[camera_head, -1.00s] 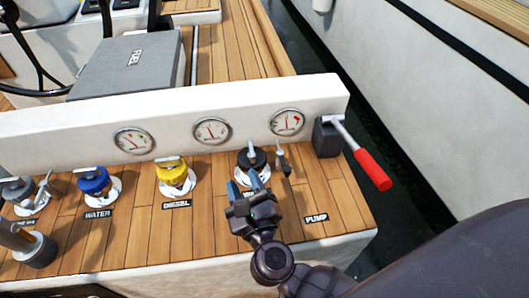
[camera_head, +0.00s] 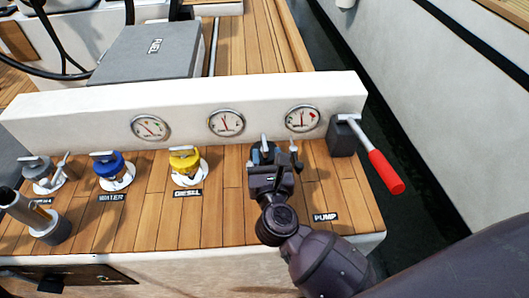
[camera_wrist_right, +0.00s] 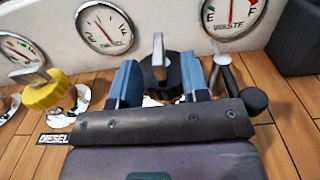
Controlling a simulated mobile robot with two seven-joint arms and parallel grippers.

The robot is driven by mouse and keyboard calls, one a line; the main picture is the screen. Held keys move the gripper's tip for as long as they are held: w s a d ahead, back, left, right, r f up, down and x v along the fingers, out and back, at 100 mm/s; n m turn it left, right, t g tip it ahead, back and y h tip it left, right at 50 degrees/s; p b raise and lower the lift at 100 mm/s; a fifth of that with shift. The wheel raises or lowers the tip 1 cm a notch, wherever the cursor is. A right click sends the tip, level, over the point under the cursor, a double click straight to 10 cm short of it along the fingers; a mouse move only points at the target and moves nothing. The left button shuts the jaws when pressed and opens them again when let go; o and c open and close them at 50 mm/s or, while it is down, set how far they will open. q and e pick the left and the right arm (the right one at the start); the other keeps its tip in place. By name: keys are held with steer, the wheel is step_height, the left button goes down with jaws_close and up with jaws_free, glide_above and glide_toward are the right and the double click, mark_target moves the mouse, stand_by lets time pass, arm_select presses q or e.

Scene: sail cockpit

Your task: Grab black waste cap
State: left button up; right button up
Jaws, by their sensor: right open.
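The black waste cap (camera_wrist_right: 157,72) shows in the right wrist view, upright on a white base with a grey handle on top. My right gripper (camera_wrist_right: 159,78) is open, with one blue finger on each side of the cap; whether they touch it I cannot tell. In the head view my right gripper (camera_head: 264,156) hides most of the cap; its grey handle shows above the fingers. My left gripper is not in view.
A dark lever with a black knob (camera_wrist_right: 253,101) stands just right of the right finger. The yellow diesel cap (camera_head: 184,160) and blue water cap (camera_head: 109,166) are to the left. The white gauge wall (camera_head: 75,120) rises behind. A red-handled pump lever (camera_head: 385,172) is at right.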

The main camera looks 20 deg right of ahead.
mark_target(263, 134)
steer(key=shift+x, duration=2.3)
steer(key=shift+a, duration=0.1)
jaws_close()
